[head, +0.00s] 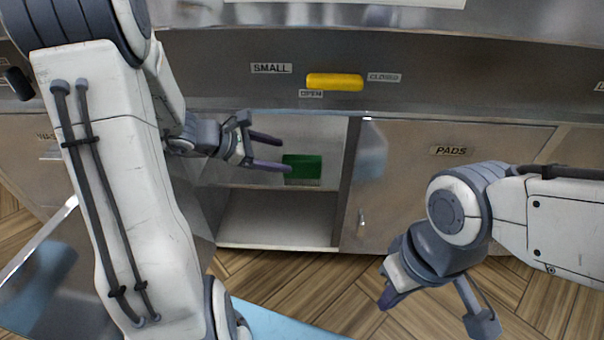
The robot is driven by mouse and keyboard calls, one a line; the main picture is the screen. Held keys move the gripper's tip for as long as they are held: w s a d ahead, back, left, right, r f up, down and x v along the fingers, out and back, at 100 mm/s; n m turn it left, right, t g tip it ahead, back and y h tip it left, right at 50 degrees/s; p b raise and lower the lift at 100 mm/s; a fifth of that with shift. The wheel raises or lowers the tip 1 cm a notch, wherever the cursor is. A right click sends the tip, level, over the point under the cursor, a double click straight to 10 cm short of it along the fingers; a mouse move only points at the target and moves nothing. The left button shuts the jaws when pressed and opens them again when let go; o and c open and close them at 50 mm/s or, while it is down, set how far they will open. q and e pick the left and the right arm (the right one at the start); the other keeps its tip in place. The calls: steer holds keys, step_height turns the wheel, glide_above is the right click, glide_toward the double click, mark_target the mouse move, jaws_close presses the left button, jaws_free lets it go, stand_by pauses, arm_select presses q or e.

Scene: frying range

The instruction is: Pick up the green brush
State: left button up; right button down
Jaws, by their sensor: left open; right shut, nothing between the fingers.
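The green brush (303,167) shows as a green block in the upper part of an open cabinet compartment below the counter front. My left gripper (275,153) is open, with its two dark fingers pointing right toward the brush. The lower fingertip is at the brush's left edge in the picture; I cannot tell whether it touches. My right gripper (387,298) is low at the right, in front of the closed cabinet door, shut and empty, away from the brush.
A yellow handle (335,82) sits above the compartment between labels reading SMALL, OPEN and CLOSED. The cabinet shelf (275,218) below the brush is bare. A closed door labelled PADS (440,185) stands right of the opening. Wooden floor (300,285) lies in front.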

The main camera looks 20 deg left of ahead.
mark_target(297, 159)
arm_select(q)
steer(key=b+x, duration=0.2)
steer(key=x, duration=0.2)
steer(key=shift+d+f, duration=0.15)
steer(key=shift+f, duration=0.15)
steer(key=shift+w+d+f+b, duration=0.2)
steer(key=shift+w+d+b, duration=0.15)
steer(key=shift+w+b, duration=0.1)
jaws_close()
